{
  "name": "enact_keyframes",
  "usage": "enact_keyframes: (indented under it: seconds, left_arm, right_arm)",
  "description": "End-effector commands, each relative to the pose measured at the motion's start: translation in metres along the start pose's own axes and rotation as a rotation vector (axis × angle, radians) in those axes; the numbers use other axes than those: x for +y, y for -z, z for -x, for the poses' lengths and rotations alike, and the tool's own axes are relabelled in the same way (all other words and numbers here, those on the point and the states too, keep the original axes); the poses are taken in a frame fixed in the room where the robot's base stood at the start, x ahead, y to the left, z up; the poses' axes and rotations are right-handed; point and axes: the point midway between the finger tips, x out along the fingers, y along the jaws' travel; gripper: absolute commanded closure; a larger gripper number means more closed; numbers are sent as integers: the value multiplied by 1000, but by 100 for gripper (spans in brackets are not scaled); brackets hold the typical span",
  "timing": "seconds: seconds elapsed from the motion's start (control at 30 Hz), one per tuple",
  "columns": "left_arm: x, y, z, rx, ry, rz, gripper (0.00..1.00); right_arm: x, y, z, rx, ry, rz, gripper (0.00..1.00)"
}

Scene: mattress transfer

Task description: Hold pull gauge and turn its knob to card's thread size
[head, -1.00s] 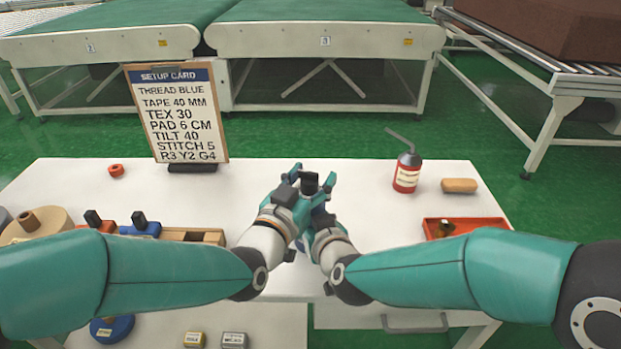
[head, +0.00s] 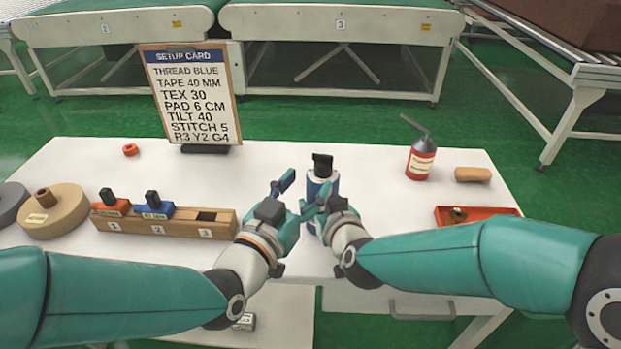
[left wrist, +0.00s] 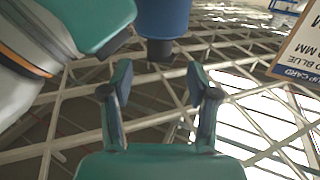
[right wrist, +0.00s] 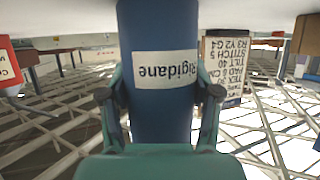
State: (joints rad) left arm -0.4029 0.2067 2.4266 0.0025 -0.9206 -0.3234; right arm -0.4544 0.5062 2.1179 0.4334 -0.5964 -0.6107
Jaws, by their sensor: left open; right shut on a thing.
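The pull gauge (head: 321,187) is a blue cylinder with a pale band and a dark knob (head: 322,163) on top. My left gripper (head: 290,195) is open and empty just left of the gauge. In the left wrist view the knob (left wrist: 158,48) is beyond the open fingers (left wrist: 160,88), apart from them. The setup card (head: 193,98) reads TEX 30. The knob's setting is not readable.
A wooden rack (head: 222,230) holds red and blue blocks; its slot 3 looks empty. Tape rolls stand at left. The white table (head: 265,160) is clear behind the grippers.

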Motion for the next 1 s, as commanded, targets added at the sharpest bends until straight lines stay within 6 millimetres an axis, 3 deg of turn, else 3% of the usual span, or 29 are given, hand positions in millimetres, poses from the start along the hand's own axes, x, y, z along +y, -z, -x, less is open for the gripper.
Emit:
enact_keyframes:
  seconds: [0.27, 0.3, 0.43, 0.8, 1.0]
  left_arm:
    - [0, 0, 0, 0, 0, 0, 40]
    - [0, 0, 0, 0, 0, 0, 40]
    - [0, 0, 0, 0, 0, 0, 40]
    - [0, 0, 0, -1, 0, 0, 40]
    - [0, 0, 0, -1, 0, 0, 40]
  right_arm:
    - [0, 2, 0, 6, -1, 0, 100]
    - [0, 2, 0, 6, -1, 0, 33]
    - [0, 2, 0, 4, -1, 0, 11]
    - [0, 0, 1, 1, 0, 0, 9]
    - [0, 1, 19, 2, 0, -1, 9]
